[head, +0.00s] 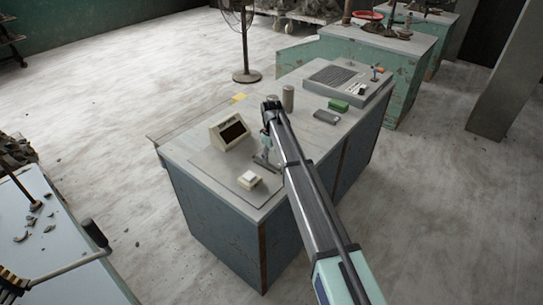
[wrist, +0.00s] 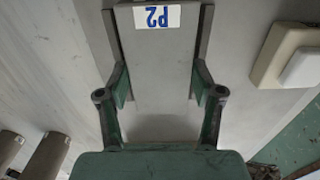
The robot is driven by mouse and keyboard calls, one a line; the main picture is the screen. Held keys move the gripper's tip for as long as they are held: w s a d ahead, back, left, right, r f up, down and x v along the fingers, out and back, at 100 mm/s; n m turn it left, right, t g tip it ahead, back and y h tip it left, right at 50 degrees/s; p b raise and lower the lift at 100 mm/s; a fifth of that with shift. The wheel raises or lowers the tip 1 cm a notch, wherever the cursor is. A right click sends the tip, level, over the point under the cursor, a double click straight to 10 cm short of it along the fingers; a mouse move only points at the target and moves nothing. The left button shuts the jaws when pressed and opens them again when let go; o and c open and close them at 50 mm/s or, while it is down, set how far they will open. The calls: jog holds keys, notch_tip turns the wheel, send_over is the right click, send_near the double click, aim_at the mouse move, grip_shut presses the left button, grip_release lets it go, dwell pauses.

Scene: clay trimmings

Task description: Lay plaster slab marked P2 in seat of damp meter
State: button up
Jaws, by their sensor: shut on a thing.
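My gripper (wrist: 155,85) is shut on the plaster slab marked P2 (wrist: 150,60), a flat grey plate gripped by its two sides. Its white label with blue "P2" shows upside down at the top of the wrist view. In the head view my gripper (head: 266,158) is over the front part of the workbench; the slab is hard to make out there. A beige instrument with a dark sloped screen (head: 231,132), likely the damp meter, stands left of my gripper. Its seat is not clearly seen. I cannot tell whether the slab touches anything below.
A cream block with a white top (head: 249,180) sits near the bench's front; it also shows in the wrist view (wrist: 285,55). Behind my gripper are a grey cylinder (head: 288,97), a green block (head: 338,105) and a grey tray (head: 365,93). A fan (head: 246,75) stands behind.

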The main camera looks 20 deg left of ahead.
aim_at(272, 158)
jog(key=shift+f, duration=0.15)
jog(key=o, duration=1.3)
notch_tip(272, 158, up, 12)
jog(key=b, duration=0.3)
jog(key=shift+r, duration=0.2)
